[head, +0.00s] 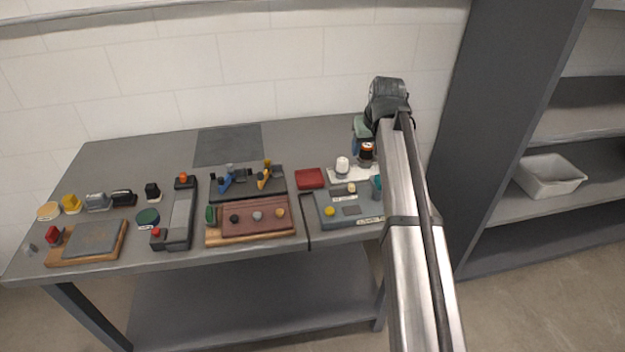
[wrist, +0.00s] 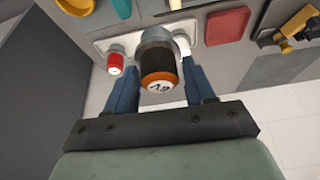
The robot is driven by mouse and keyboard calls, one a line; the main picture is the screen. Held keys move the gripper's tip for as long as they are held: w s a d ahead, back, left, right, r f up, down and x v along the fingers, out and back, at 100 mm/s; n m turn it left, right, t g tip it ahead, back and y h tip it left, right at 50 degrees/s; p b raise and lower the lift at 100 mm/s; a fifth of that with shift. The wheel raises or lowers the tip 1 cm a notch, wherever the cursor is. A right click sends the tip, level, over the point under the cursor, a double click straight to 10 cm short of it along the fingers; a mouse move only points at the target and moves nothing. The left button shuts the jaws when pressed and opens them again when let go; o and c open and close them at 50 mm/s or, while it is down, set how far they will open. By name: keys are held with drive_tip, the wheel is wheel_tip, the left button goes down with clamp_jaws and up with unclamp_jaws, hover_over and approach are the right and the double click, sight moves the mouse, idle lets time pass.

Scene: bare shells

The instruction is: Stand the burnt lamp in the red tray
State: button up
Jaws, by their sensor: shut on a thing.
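In the head view the lamp (head: 367,151) shows dark and orange beside my gripper (head: 358,150), over the back right of the table. I cannot tell whether it is clear of the white holder (wrist: 106,45) behind it. The red tray (head: 311,178) lies flat to the left; it also shows at the top of the wrist view (wrist: 227,25).
A white lamp (head: 342,165) stands at the white holder. A small red lamp (wrist: 116,63) is left of the held lamp in the wrist view. A grey box with a yellow knob (head: 329,211) sits in front of the tray. A rack with blue and yellow tools (head: 245,186) is left of it.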

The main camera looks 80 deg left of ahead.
drive_tip(key=s+a+f+n+g+h, duration=0.1)
drive_tip(key=s+a+f+n+g, duration=0.15)
drive_tip(key=s+a+n, duration=0.95)
drive_tip(key=shift+s+d+f+m+g, duration=0.15)
drive_tip(key=shift+s+d+f+m, duration=0.2)
drive_tip(key=shift+f, duration=1.1)
drive_tip(key=shift+s+d+f+m+g, duration=0.2)
drive_tip(key=shift+d+f+m, duration=0.25)
drive_tip(key=shift+f, duration=1)
drive_tip(key=shift+s+d+f+m+g, duration=0.1)
drive_tip(key=shift+s+d+f+m, duration=0.25)
drive_tip(key=shift+f, duration=1.1)
drive_tip(key=shift+f, duration=0.1)
drive_tip(key=o, duration=1)
drive_tip(key=shift+o, duration=0.2)
drive_tip(key=v, duration=1.2)
drive_tip(key=shift+a, duration=0.25)
